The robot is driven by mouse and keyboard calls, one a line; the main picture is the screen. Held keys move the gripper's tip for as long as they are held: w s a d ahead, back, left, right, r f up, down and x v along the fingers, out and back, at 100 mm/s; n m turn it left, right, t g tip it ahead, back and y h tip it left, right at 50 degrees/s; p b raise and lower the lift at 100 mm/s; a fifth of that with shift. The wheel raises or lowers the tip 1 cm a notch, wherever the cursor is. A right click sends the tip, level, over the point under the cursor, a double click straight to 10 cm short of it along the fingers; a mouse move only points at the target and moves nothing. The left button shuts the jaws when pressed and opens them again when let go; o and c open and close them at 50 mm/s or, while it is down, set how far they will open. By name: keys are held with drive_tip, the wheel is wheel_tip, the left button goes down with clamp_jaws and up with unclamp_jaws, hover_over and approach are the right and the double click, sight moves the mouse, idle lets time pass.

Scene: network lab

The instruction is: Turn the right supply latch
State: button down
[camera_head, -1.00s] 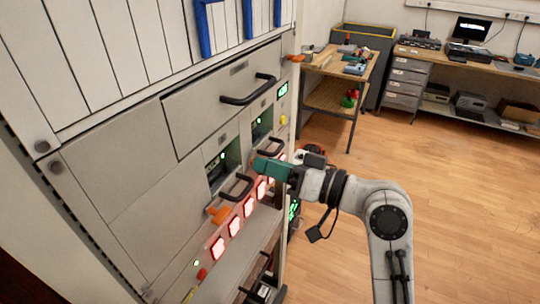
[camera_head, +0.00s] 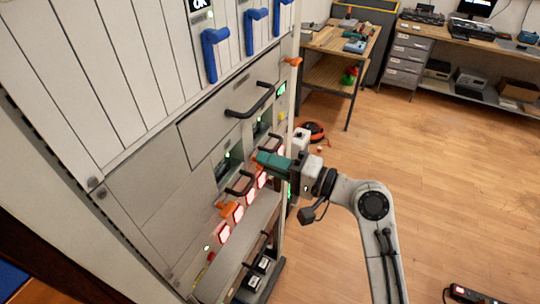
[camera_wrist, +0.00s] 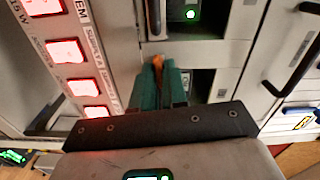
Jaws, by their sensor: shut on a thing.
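My gripper (camera_head: 262,158) has teal fingers and reaches the front of the grey cabinet from the right, beside the right supply unit's black handle (camera_head: 274,143). In the wrist view its fingers (camera_wrist: 160,76) are shut on the orange right supply latch (camera_wrist: 157,62), whose tip shows between them. The rest of this latch is hidden by the fingers, and in the head view I cannot see it. The orange left supply latch (camera_head: 226,209) stands free under the left unit's black handle (camera_head: 240,184).
Lit red buttons (camera_head: 238,214) run in a row below the supply units; they also glow in the wrist view (camera_wrist: 67,51). A drawer handle (camera_head: 250,101) juts out above. A wooden workbench (camera_head: 322,45) stands behind. The floor at right is mostly clear.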

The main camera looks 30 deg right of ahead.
drive_tip(key=shift+d+m, duration=0.1)
drive_tip(key=shift+m, duration=0.6)
drive_tip(key=c, duration=1.2)
unclamp_jaws()
drive_tip(key=b+v, duration=0.3)
drive_tip(key=v, duration=0.7)
drive_tip(key=shift+s+d, duration=0.2)
drive_tip(key=shift+s, duration=0.15)
drive_tip(key=shift+f, duration=0.1)
